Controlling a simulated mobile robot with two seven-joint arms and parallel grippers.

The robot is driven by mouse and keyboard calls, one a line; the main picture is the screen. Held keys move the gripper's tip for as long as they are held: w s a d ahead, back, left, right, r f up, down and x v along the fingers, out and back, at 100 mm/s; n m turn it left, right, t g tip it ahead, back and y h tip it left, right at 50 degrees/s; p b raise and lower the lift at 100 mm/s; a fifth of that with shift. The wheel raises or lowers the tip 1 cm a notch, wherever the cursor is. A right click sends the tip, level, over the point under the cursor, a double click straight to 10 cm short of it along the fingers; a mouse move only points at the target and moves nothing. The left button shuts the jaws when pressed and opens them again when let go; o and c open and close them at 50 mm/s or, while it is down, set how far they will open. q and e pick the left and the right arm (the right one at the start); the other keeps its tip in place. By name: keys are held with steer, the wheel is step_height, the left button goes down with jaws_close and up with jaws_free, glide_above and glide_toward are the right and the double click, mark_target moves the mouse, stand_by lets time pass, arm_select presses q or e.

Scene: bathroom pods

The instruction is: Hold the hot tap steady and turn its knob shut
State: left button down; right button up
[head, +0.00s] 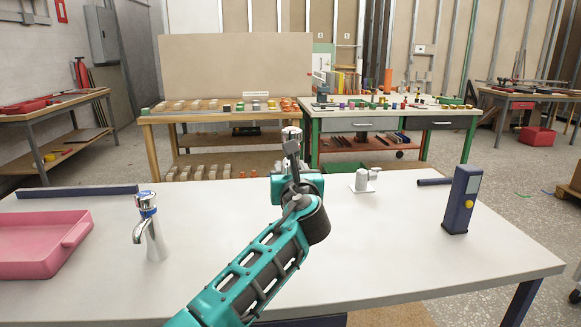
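A chrome tap with a blue band (151,232) stands upright on the white table, left of my arm, with its spout pointing down and left. A second round pale-topped knob (291,132) shows just above my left gripper (291,148). It looks like the top of another tap, but its body is hidden behind my teal arm and its band colour is too small to tell. My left gripper is at or just in front of this knob; contact, and whether its fingers are open or shut, cannot be made out. My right gripper is not in view.
A pink tray (82,233) lies at the table's left. A dark blue bar (77,191) lies behind it. A small pale fitting (364,179) and a dark blue upright box with a yellow button (461,201) stand to the right. The right front table is clear.

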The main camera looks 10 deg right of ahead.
arm_select(q)
steer(key=shift+f+b, duration=0.5)
steer(key=shift+f, duration=0.4)
steer(key=shift+f+b, duration=0.4)
steer(key=shift+f, duration=0.3)
steer(key=shift+f+b, duration=2.4)
steer(key=shift+f, duration=1.5)
steer(key=shift+f, duration=0.25)
steer(key=c, duration=0.8)
jaws_free()
steer(key=shift+f, duration=0.15)
steer(key=shift+c, duration=0.3)
